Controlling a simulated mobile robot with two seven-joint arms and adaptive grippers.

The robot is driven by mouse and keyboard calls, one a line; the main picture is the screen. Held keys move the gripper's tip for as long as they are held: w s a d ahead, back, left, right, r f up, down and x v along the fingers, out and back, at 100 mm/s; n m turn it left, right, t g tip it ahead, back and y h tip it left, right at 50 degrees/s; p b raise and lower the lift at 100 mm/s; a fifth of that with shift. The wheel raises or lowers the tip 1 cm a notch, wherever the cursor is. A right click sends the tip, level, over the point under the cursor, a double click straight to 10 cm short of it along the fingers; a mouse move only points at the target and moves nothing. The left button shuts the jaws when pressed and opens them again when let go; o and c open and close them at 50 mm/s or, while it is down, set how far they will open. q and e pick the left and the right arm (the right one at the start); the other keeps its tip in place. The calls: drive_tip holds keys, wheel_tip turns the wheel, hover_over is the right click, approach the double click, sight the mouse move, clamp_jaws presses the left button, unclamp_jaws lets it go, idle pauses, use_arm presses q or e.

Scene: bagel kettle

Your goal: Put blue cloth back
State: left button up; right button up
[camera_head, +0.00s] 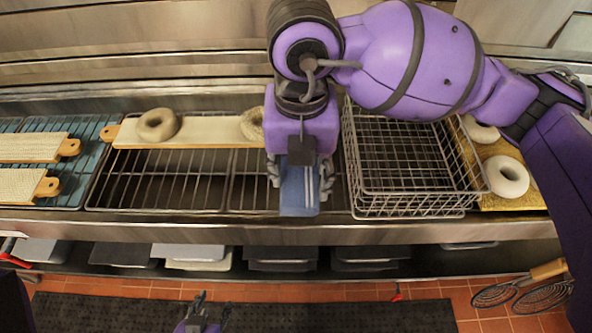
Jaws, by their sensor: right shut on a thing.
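My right gripper (301,184), on the purple arm coming from the right, points down and is shut on the cloth. The gripper hides the cloth's upper part. My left gripper (204,312) is low at the bottom edge of the view, over the dark floor mat and away from the cloth. Only its dark fingers and a bit of purple show, too little to tell whether it is open or shut.
A wire basket (410,160) stands just right of the cloth. A long board (200,133) with two bagels lies on racks to the left. More boards (30,148) are on a blue surface at far left. Bagels (506,176) lie at right. Strainers (530,292) hang below.

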drive_tip(key=w+f, duration=0.5)
drive_tip(key=shift+w+a+f, duration=0.1)
drive_tip(key=shift+w+a, duration=0.1)
drive_tip(key=shift+w, duration=0.05)
drive_tip(key=shift+w+f+b, duration=0.3)
drive_tip(key=shift+w+f, duration=0.25)
drive_tip(key=shift+f, duration=0.1)
drive_tip(key=shift+w+f, duration=0.15)
drive_tip(key=shift+f, duration=1.45)
drive_tip(key=shift+a+f, duration=0.1)
drive_tip(key=shift+f, duration=0.05)
drive_tip(key=o, duration=1.2)
